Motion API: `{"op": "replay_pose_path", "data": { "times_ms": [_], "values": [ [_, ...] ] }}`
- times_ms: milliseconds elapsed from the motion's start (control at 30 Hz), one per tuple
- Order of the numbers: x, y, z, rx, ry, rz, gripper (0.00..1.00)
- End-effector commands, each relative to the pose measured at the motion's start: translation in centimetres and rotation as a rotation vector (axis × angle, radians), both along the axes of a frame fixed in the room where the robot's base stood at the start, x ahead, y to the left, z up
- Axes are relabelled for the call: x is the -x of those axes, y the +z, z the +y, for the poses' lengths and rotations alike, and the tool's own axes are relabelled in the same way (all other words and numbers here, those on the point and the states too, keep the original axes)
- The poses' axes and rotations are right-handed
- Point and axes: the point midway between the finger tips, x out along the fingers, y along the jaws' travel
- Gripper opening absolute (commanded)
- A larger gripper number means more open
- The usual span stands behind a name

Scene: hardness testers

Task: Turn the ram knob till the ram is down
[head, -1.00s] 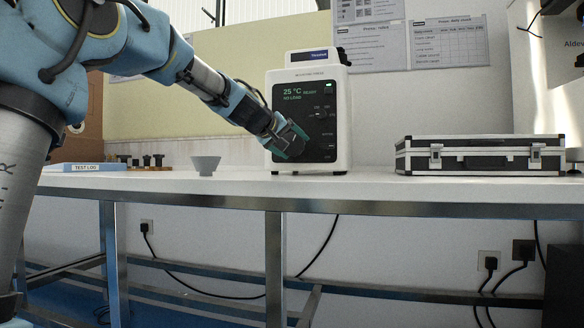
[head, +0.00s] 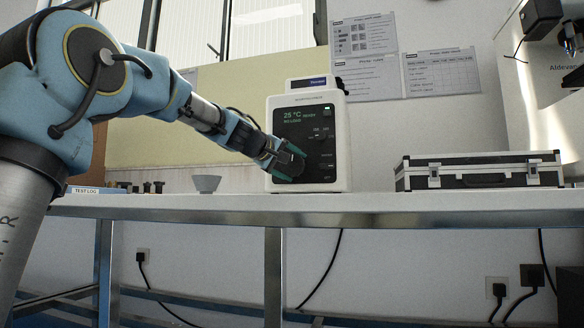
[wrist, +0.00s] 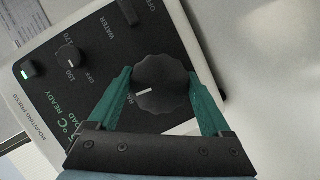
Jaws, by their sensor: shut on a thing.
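The mounting press is a white box with a black front panel (head: 303,128) on the bench in the head view. Its display reads 25 °C, READY and NO LOAD. My gripper (head: 292,161) is at the lower left of this panel. In the wrist view, the black scalloped ram knob (wrist: 162,88) sits between the two green fingers of my gripper (wrist: 160,80), which is shut on it. The knob's white mark points left and slightly down in that view. A label starting "RA" is partly hidden beside it. The ram itself is not visible.
Another knob (wrist: 74,57) and a lit green button (wrist: 26,73) are on the same panel. A grey bowl (head: 207,184) and several small dark pieces (head: 146,187) stand left of the press. A black and silver case (head: 480,172) stands right. Bare bench lies between press and case.

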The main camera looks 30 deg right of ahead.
Motion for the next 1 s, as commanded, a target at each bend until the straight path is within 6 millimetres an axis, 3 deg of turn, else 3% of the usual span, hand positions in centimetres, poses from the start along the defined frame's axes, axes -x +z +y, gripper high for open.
{"op": "replay_pose_path", "data": {
  "times_ms": [100,133,267,567,1000],
  "values": [
    [0.0,-0.1,0.0,-0.001,0.0,0.0,0.27],
    [0.0,-0.1,0.0,-0.001,0.0,0.0,0.86],
    [0.0,0.0,0.0,-0.001,0.0,-0.001,1.0],
    [0.1,0.0,0.4,-0.001,0.002,-0.002,1.0],
    [3.6,1.6,7.0,-0.002,0.004,-0.003,1.0]
  ]
}}
